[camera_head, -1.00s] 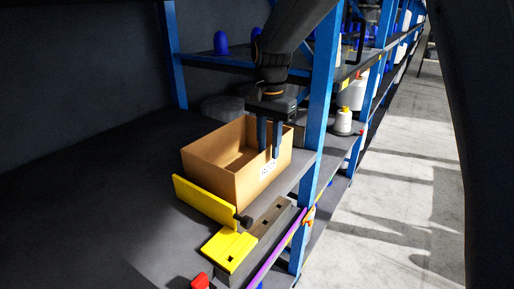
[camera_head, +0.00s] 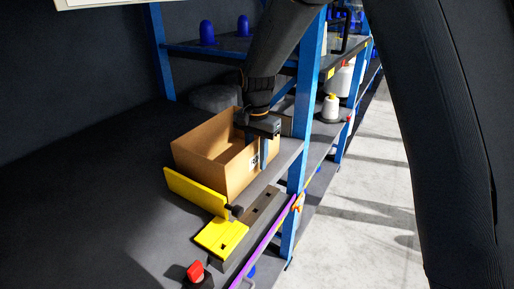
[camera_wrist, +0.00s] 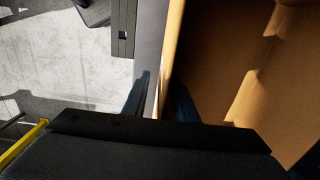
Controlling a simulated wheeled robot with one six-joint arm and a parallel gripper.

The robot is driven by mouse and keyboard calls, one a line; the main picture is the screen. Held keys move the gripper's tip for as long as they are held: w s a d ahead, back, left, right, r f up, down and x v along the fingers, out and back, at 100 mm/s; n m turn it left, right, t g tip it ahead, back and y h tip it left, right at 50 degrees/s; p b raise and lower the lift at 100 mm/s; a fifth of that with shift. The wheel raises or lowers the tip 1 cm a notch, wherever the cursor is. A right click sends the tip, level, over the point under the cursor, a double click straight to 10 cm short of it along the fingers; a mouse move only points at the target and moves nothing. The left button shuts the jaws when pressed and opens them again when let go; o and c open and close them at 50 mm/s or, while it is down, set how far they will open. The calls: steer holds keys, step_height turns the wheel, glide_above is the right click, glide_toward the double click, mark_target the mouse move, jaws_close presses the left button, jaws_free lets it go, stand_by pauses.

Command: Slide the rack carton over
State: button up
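The rack carton (camera_head: 203,163) is an open-topped brown box with a white label on its right side, upright on the dark shelf against a yellow plate. My gripper (camera_head: 256,153) is over its right wall, with one blue finger outside by the label. In the wrist view, my gripper (camera_wrist: 163,88) straddles the wall of the carton (camera_wrist: 215,60), one finger outside and one inside. The fingers stand apart, with a gap seen between the outer finger and the wall. The inside of the carton looks empty where visible.
The yellow plate (camera_head: 193,190) stands along the carton's near side. A blue rack post (camera_head: 309,100) rises close right. The shelf left of the carton is clear.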

steer(key=shift+f, duration=0.2)
jaws_close()
